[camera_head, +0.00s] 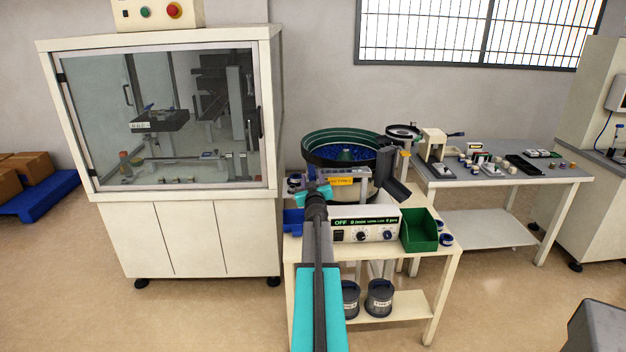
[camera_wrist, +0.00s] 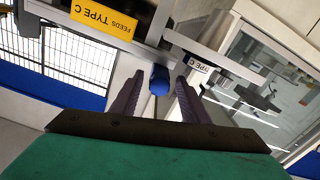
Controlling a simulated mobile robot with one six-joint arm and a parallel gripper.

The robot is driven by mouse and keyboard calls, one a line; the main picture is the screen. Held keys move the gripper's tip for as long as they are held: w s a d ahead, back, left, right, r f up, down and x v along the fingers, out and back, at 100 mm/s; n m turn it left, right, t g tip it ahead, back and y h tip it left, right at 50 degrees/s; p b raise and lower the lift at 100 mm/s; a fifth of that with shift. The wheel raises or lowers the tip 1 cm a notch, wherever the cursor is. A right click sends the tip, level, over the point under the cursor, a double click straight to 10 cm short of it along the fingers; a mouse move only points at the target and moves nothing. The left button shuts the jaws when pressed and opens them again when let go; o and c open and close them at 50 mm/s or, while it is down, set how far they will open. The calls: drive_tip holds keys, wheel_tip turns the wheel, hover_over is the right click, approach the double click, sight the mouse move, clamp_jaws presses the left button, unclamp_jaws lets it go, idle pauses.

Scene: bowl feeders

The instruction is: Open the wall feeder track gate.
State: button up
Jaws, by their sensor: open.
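The bowl feeder with a green-rimmed bowl (camera_head: 318,139) stands on a cream bench, with a grey track (camera_head: 330,174) at its front. A yellow label reading "FEEDS TYPE C" (camera_wrist: 101,17) is on the track. In the wrist view a blue knob (camera_wrist: 160,79) on a pale stem, apparently the gate handle, lies between the fingertips of my gripper (camera_wrist: 160,75). The jaws are open, with a gap visible on each side of the knob. In the head view my gripper (camera_head: 317,193) is at the front left of the track, and my arm hides what lies under it.
A control box showing "OFF" (camera_head: 337,222) and a green bin (camera_head: 420,230) stand on the bench front. A blue bin (camera_head: 292,221) is at the left. A glass-fronted cabinet (camera_head: 160,120) stands left, and a grey table (camera_head: 550,178) with small parts stands right.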

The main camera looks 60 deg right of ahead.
clamp_jaws()
drive_tip(key=shift+v, duration=1.95)
unclamp_jaws()
drive_tip(key=shift+w, duration=0.1)
drive_tip(key=shift+a, duration=0.1)
drive_tip(key=shift+s+a, duration=0.35)
drive_tip(key=shift+s, duration=0.1)
drive_tip(key=v, duration=1.2)
drive_tip(key=shift+a+b, duration=0.3)
drive_tip(key=shift+b, duration=0.15)
